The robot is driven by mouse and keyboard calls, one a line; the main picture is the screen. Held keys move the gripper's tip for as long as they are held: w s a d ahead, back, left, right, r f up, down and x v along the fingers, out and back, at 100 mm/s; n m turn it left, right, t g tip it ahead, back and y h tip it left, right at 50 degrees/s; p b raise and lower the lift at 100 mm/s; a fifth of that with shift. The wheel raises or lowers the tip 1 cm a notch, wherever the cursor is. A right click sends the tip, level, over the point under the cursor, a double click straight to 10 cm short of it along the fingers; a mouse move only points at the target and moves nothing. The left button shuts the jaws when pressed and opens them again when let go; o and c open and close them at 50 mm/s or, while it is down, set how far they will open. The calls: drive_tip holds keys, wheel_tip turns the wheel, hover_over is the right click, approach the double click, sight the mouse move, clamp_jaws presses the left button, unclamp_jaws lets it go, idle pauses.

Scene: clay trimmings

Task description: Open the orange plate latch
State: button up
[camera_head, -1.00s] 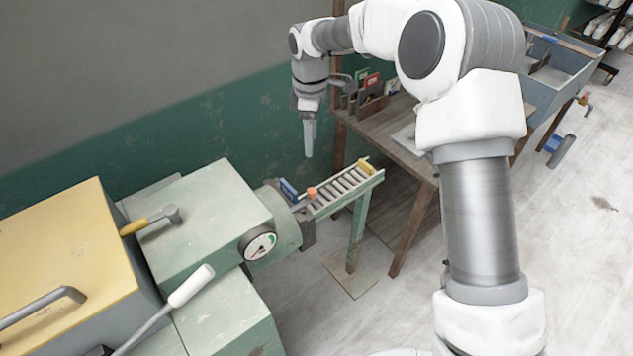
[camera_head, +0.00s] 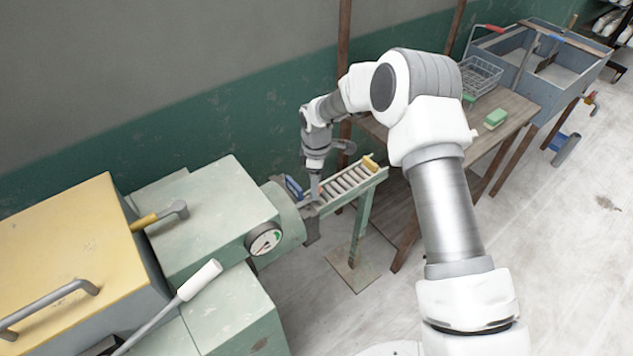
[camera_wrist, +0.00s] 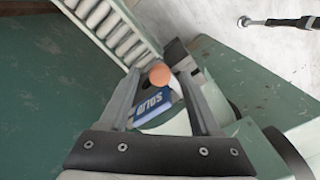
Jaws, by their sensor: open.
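The orange latch knob (camera_wrist: 159,75) is a small round ball at the mouth of the green machine's barrel, beside a blue plate with white lettering (camera_wrist: 152,105). In the wrist view the knob lies between the two fingertips, with a gap on each side. Whether the fingers reach down to its height I cannot tell. My gripper (camera_head: 315,190) is open and points down at the barrel's end. In the head view it hides most of the knob, while the blue plate (camera_head: 293,187) shows just left of it.
A roller conveyor (camera_head: 348,187) with a yellow block (camera_head: 370,162) leads away from the barrel. A pressure gauge (camera_head: 264,241) and a white-handled lever (camera_head: 198,281) are on the machine's near side. A wooden table (camera_head: 480,135) stands behind my arm.

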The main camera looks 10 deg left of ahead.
drive_tip(key=shift+f, duration=0.15)
clamp_jaws()
idle(1.4)
